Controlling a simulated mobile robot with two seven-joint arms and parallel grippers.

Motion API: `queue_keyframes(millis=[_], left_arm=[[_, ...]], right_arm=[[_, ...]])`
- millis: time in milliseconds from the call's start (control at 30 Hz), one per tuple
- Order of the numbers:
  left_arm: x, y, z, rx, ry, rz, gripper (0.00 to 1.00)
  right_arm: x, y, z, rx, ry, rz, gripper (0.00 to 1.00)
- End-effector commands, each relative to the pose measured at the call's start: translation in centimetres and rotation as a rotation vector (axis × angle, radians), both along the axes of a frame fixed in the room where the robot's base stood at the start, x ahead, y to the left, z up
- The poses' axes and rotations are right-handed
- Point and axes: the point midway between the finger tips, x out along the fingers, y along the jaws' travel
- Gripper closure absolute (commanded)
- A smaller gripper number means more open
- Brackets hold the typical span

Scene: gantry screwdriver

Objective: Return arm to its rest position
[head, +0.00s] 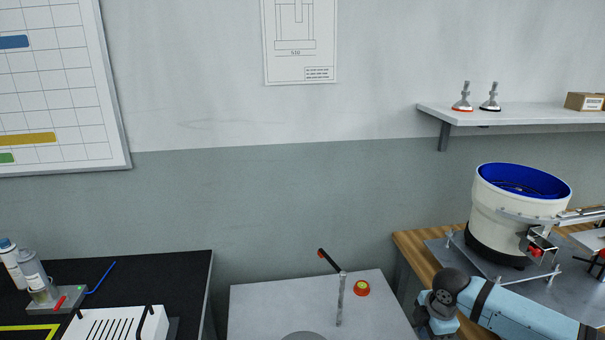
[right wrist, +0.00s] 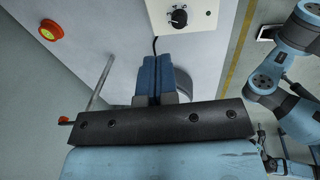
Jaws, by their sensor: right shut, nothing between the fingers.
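My right arm comes in from the lower right of the head view. Its light-blue forearm lies in front of the wooden bench, and its wrist bends down at the bottom edge. In the right wrist view my right gripper (right wrist: 155,75) has its two blue fingers together, with nothing held between them. The fingers are over a pale grey surface, near a white control box (right wrist: 182,18) with a black knob. A light-blue arm of mine also shows at the right of that view. My left gripper is in neither view.
A grey-topped stand (head: 270,300) carries a red-and-yellow button (head: 361,288) and a thin metal post (head: 340,300). A white bowl feeder (head: 500,205) with a blue inside stands on the bench at right. A black table (head: 160,268) is at left. A shelf (head: 530,115) hangs above.

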Motion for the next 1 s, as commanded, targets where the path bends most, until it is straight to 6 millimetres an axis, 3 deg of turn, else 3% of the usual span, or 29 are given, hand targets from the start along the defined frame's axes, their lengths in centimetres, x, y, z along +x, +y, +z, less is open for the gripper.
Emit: queue_keyframes(millis=[33, 133, 300, 500, 667, 1000], left_arm=[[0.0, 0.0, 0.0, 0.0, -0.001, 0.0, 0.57], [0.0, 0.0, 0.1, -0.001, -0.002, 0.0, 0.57], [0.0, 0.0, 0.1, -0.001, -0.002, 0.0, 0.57], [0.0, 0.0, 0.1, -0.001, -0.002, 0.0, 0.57], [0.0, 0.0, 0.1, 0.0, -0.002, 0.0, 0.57], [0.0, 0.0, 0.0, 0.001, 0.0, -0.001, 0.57]], right_arm=[[-1.2, 2.3, -1.7, 0.044, -0.012, -0.012, 1.0], [-3.4, 6.9, -4.5, 0.152, -0.063, -0.076, 1.0], [-7.7, 13.9, -7.4, 0.373, -0.151, -0.251, 1.0], [-12.9, 18.5, -8.6, 0.62, -0.226, -0.526, 1.0], [-16.9, 19.1, -8.7, 0.773, -0.287, -0.77, 1.0], [-23.1, 16.4, -8.4, 0.911, -0.394, -1.119, 1.0]])
